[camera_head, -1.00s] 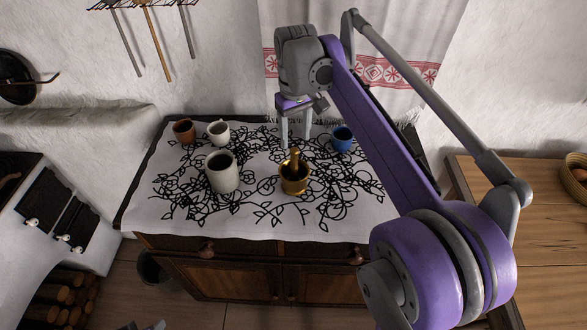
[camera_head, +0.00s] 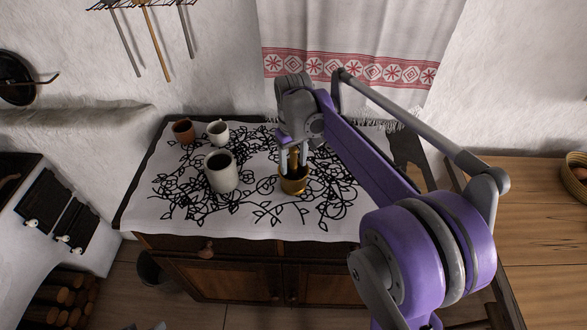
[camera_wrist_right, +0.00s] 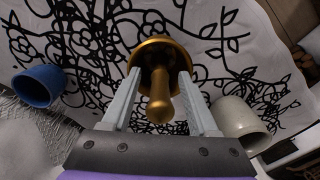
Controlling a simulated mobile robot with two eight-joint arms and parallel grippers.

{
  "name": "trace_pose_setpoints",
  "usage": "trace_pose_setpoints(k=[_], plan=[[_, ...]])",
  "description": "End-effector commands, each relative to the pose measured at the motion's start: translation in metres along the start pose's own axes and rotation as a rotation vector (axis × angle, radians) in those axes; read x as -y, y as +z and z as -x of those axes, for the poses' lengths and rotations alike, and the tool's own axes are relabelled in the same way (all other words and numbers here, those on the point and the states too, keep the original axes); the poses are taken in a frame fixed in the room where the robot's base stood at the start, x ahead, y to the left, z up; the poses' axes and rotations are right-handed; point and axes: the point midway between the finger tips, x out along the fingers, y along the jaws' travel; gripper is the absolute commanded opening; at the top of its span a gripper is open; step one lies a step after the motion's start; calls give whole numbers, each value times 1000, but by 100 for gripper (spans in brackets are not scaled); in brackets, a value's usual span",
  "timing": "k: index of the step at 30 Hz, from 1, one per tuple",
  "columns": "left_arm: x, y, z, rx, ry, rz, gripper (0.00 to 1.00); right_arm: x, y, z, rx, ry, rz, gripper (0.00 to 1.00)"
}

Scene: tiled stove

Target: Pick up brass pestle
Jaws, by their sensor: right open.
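The brass pestle (camera_wrist_right: 160,102) stands in a brass mortar (camera_head: 294,185) on the patterned cloth. In the head view the pestle's handle (camera_head: 293,160) shows between the fingers of my right gripper (camera_head: 293,170), just above the mortar. In the right wrist view my right gripper (camera_wrist_right: 163,108) is open, with one finger on each side of the pestle and a gap to each. The mortar also shows in the right wrist view (camera_wrist_right: 182,58), beyond the fingertips. My left gripper is not in view.
A grey-white mug (camera_head: 222,174) stands left of the mortar. A small white cup (camera_head: 218,132) and a brown cup (camera_head: 184,131) stand behind it. A blue cup (camera_wrist_right: 38,86) shows in the wrist view. The cloth's front left is clear. A wooden table (camera_head: 540,220) is at the right.

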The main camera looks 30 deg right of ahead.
Motion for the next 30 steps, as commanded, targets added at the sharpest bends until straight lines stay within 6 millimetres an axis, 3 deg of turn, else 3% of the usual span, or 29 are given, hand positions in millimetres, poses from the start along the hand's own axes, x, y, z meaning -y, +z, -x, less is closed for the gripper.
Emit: trace_pose_setpoints(k=[5,15,30], plan=[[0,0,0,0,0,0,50,0,0,0,0,0,0,58],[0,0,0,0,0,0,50,0,0,0,0,0,0,0],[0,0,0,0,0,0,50,0,0,5,0,0,0,0]])
